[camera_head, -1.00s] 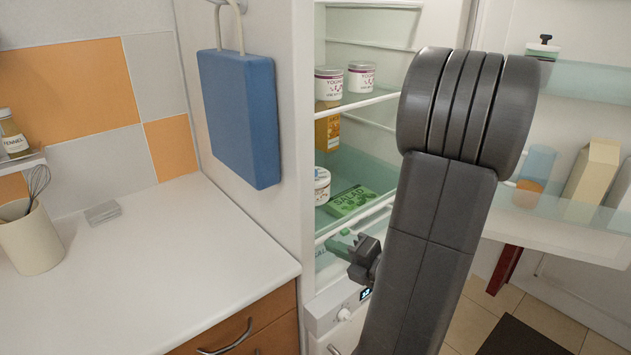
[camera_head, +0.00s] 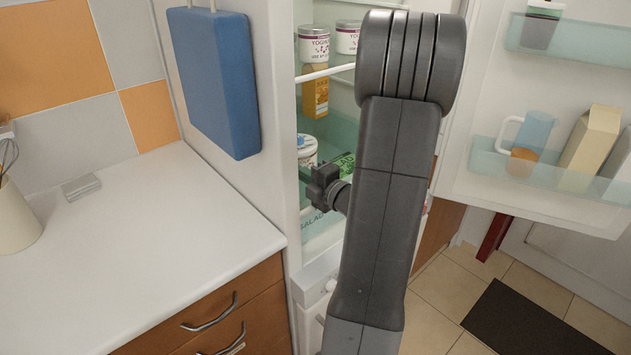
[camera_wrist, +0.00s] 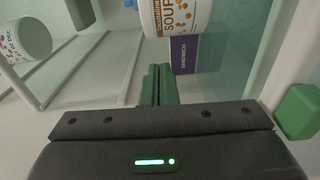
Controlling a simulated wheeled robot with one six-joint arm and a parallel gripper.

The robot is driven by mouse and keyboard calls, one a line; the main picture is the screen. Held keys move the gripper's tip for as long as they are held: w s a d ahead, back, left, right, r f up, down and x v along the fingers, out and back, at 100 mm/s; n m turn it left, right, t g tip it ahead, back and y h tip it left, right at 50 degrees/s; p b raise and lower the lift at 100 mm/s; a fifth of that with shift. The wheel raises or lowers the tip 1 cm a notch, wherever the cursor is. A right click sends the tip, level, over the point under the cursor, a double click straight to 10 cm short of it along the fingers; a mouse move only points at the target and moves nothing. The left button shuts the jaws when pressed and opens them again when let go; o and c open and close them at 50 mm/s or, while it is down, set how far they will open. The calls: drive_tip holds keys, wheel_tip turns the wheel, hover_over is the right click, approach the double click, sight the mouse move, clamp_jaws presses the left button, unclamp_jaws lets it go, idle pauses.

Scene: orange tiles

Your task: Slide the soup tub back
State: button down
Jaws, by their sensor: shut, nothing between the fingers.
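The soup tub (camera_wrist: 172,14) is white with an orange and brown label, cut off by the top edge of the wrist view. A white-lidded tub (camera_head: 307,146) stands on the lower fridge shelf in the head view; its label is too small to read. My gripper (camera_wrist: 160,72) has its green fingers together and empty, pointing towards the soup tub with a small gap in the picture. In the head view my gripper (camera_head: 325,187) is at the fridge opening, just in front of that tub; its fingertips are hidden there.
A purple sandwich box (camera_wrist: 184,54) lies beside the soup tub. A green salad box (camera_head: 345,162) is right of the tub, partly behind my arm. The open fridge door (camera_head: 560,190) is at right.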

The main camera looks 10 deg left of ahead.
sight(304, 165)
drive_tip(key=shift+w+a, duration=0.15)
drive_tip(key=shift+w, duration=1.6)
